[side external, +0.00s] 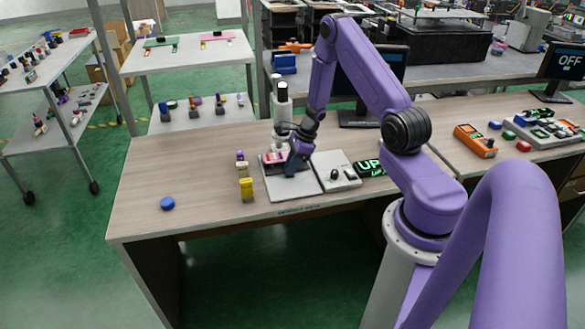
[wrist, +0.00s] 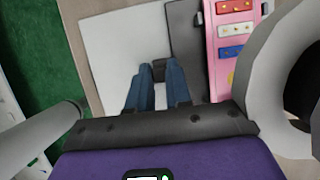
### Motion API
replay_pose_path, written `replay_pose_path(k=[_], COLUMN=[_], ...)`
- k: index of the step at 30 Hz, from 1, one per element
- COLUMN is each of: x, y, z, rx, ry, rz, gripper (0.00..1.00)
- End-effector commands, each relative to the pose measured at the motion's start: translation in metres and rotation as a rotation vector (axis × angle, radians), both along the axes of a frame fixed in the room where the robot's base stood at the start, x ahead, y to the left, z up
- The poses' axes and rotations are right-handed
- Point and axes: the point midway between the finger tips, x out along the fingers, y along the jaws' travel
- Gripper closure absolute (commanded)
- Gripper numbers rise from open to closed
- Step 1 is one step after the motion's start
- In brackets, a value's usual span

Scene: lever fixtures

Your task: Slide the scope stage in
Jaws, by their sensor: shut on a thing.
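The white and dark scope (side external: 282,108) stands upright on a light base plate (side external: 285,190) on the wooden table. Its pink stage (side external: 275,156) sits low on the scope. In the wrist view the pink stage (wrist: 233,45) carries red, white and blue strips, with a dark grey plate (wrist: 187,45) along its left side. My gripper (side external: 291,168) is low over the base plate, in front of the scope. In the wrist view my blue fingers (wrist: 159,78) are shut on a small dark knob (wrist: 159,69). How the knob joins the stage is partly hidden.
A control box (side external: 338,172) with a dark knob and an "UP" display (side external: 368,168) stand right of the base plate. A yellow block (side external: 246,188), a small purple item (side external: 240,158) and a blue disc (side external: 167,203) are left. The table's front left is mostly clear.

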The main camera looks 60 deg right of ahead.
Motion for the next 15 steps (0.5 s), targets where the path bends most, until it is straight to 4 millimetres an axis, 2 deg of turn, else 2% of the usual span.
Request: replay_pose_path(k=[10, 11, 12, 15], x=[0.0052, 0.0053, 0.0053, 0.0045], y=[-0.004, -0.0041, -0.0042, -0.0037], z=[0.0013, 0.0014, 0.0014, 0.0012], rx=[-0.01, -0.011, -0.01, -0.01], ry=[-0.007, -0.008, -0.009, -0.007], rz=[-0.004, -0.004, -0.004, -0.004], gripper=[1.0, 0.71, 0.58, 0.55])
